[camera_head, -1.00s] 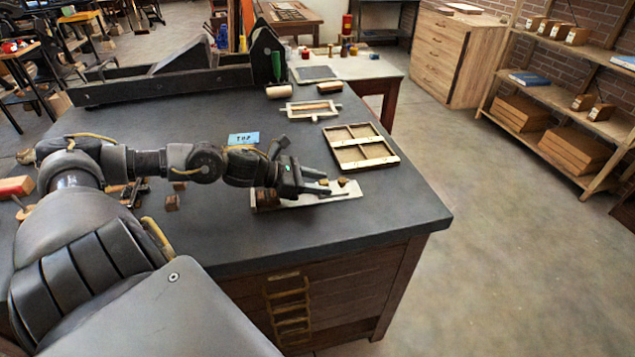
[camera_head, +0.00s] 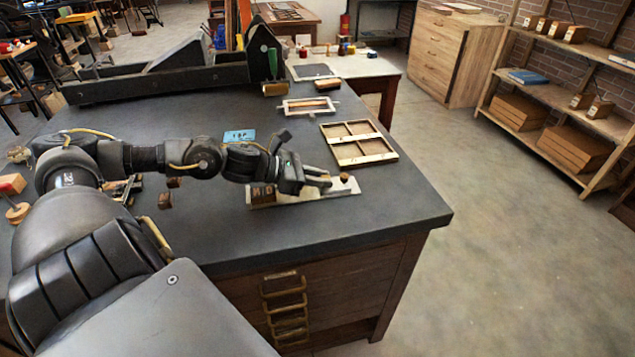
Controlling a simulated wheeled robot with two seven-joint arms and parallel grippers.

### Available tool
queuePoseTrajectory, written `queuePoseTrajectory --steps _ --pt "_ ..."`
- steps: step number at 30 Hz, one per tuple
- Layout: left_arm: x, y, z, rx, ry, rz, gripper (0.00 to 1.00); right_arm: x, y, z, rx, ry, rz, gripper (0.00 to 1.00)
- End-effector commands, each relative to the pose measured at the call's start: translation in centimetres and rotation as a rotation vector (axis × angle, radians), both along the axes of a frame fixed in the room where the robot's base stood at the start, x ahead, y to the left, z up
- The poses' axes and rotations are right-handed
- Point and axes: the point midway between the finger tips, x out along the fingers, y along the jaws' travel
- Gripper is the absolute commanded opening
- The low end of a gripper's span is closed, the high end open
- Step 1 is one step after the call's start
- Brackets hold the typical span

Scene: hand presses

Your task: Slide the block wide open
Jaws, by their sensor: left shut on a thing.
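A pale flat sliding piece (camera_head: 347,187) lies on the dark bench near its right front corner. A dark brown block (camera_head: 262,195) with light marks sits at its left end, and a small round brown knob (camera_head: 345,177) stands at its right end. My left gripper (camera_head: 322,182) is over the middle of the pale piece, with its fingers pointing right. It is shut on a small part of the block assembly, mostly hidden between the fingers. My right gripper is not in view.
A wooden divided frame (camera_head: 358,155) lies just behind the knob. A smaller pale frame (camera_head: 310,112) and a blue card (camera_head: 240,136) lie farther back. Small brown blocks (camera_head: 166,200) lie to the left. The bench front (camera_head: 400,222) is clear.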

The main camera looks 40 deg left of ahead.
Motion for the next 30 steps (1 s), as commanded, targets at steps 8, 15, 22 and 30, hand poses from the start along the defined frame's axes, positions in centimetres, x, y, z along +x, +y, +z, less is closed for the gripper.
queuePoseTrajectory --steps 8,15,22,30 --pt "0.2 -0.2 0.0 0.003 0.003 -0.004 0.28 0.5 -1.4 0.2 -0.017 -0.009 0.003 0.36" --pt "0.2 -0.2 0.0 0.002 0.002 -0.004 0.42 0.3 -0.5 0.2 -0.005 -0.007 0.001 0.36" --pt "0.0 0.0 0.0 0.003 0.004 -0.001 0.42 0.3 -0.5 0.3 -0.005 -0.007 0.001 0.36" --pt "-1.8 1.4 0.7 0.012 0.011 -0.001 0.42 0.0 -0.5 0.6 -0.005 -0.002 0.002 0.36"
